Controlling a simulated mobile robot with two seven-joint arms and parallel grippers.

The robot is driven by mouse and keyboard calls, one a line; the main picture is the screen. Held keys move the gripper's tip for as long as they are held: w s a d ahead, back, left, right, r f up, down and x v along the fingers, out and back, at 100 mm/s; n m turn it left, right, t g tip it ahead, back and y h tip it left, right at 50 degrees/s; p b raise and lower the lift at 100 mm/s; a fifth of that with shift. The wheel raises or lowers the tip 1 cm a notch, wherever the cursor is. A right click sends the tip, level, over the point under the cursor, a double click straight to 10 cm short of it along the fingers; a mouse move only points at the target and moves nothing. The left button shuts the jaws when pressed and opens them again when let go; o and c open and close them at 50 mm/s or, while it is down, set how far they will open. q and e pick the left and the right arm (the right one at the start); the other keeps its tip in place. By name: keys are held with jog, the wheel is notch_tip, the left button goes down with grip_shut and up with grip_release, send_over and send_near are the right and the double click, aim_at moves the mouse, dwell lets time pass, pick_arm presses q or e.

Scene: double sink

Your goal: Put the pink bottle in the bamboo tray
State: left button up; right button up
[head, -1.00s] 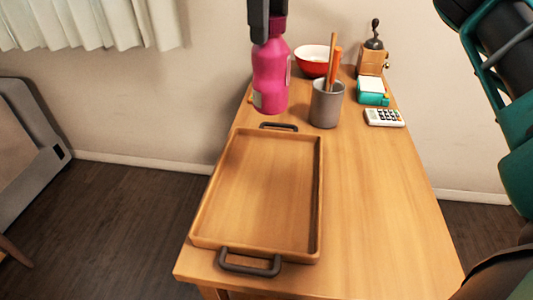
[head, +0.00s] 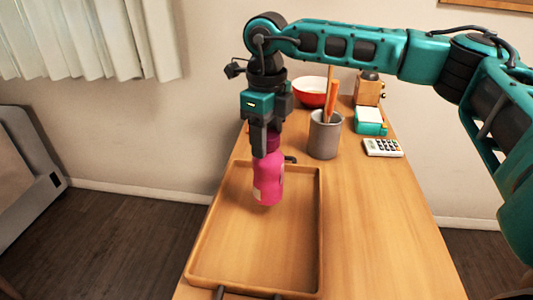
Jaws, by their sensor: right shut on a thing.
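The pink bottle (head: 268,182) hangs upright from my right gripper (head: 266,143), which is shut on its top. In the head view the bottle overlaps the far part of the bamboo tray (head: 220,252); I cannot tell whether its base touches the tray floor. The tray is wooden with low walls and dark handles, and looks empty. The far handle is partly hidden behind the bottle. My left gripper is out of view.
A grey cup (head: 325,138) with sticks stands just beyond the tray's far right corner. Behind it are a red bowl (head: 313,92), a grinder (head: 368,90), a teal note holder (head: 370,122) and a calculator (head: 383,147). The table's right side (head: 385,230) is clear.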

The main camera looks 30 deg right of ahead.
jog(key=shift+f, duration=2)
jog(key=shift+f, duration=0.25)
jog(key=o, duration=1.2)
jog(key=shift+r, duration=0.1)
notch_tip(320, 180, up, 12)
jog(key=shift+r, duration=0.15)
jog(key=shift+s, duration=0.1)
